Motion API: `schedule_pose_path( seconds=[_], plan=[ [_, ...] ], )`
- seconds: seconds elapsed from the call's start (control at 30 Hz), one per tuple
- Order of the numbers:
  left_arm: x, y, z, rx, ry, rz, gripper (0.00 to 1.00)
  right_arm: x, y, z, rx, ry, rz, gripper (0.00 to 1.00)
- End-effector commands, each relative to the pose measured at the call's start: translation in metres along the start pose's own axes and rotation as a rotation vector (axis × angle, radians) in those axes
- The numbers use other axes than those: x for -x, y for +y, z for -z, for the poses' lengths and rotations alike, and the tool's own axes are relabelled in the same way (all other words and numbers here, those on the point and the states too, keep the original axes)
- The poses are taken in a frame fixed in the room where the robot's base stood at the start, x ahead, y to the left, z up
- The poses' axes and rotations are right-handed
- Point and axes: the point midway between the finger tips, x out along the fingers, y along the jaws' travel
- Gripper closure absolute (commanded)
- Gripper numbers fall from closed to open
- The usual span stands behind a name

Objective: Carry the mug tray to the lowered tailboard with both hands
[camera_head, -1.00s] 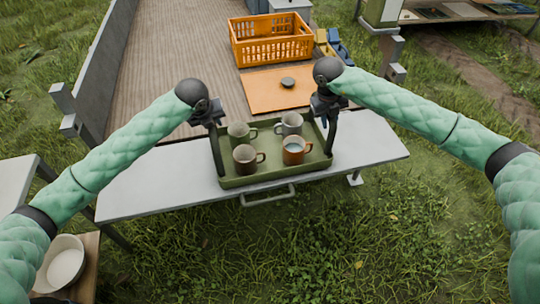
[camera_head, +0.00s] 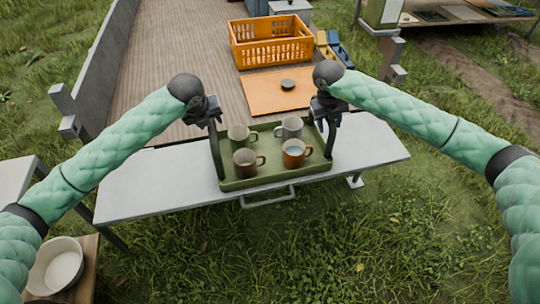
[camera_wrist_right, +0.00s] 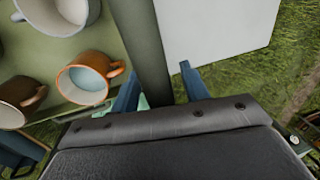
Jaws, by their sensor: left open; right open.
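The green mug tray (camera_head: 275,177) sits on the pale grey lowered tailboard (camera_head: 150,185), its near edge close to the board's front edge. Several mugs stand upright on it, among them an orange-brown mug (camera_head: 294,152) and a dark brown mug (camera_head: 245,162). My left gripper (camera_head: 213,120) is open at the top of the tray's left upright handle; whether the handle is between its fingers is unclear. My right gripper (camera_head: 327,115) is open at the right handle. In the right wrist view, my right gripper's blue fingers (camera_wrist_right: 158,88) stand apart with the green handle bar (camera_wrist_right: 143,45) between them.
Behind the tailboard, the wooden truck bed holds an orange crate (camera_head: 270,42) and an orange board (camera_head: 277,90) with a small dark round object. A white bowl (camera_head: 57,268) stands on a wooden surface at lower left. The tailboard is clear on both sides of the tray.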

Motion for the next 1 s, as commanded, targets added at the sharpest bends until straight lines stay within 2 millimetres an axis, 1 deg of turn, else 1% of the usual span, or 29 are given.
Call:
schedule_pose_path(
  seconds=[0.03,0.2,0.4,0.57,0.67,0.77,0.87,1.0],
  plan=[
    [0.012,0.000,-0.002,-0.001,-0.004,0.000,0.55,0.000,0.000,0.000,0.000,0.000,0.000,0.55],
    [0.044,0.000,-0.001,-0.001,-0.004,-0.001,0.55,0.000,0.000,0.000,0.000,0.000,0.000,0.55],
    [0.070,0.000,-0.001,0.000,-0.002,-0.001,0.55,0.000,0.000,0.000,0.000,0.000,0.000,0.55],
    [0.079,0.000,0.000,0.000,-0.001,0.000,0.55,0.001,0.000,0.000,0.000,0.000,0.000,0.55],
    [0.080,0.000,0.000,0.000,-0.001,-0.001,0.55,0.006,0.000,0.000,0.000,-0.001,0.000,0.55],
    [0.080,0.000,0.000,0.000,-0.001,-0.001,0.55,0.018,0.000,-0.001,0.000,-0.003,-0.001,0.55],
    [0.080,0.000,0.000,0.000,-0.001,-0.001,0.55,0.036,0.000,-0.001,0.000,-0.003,0.000,0.55],
    [0.080,0.000,0.000,0.000,0.000,-0.001,0.55,0.064,0.000,-0.001,0.001,-0.003,0.001,0.55]
  ],
)
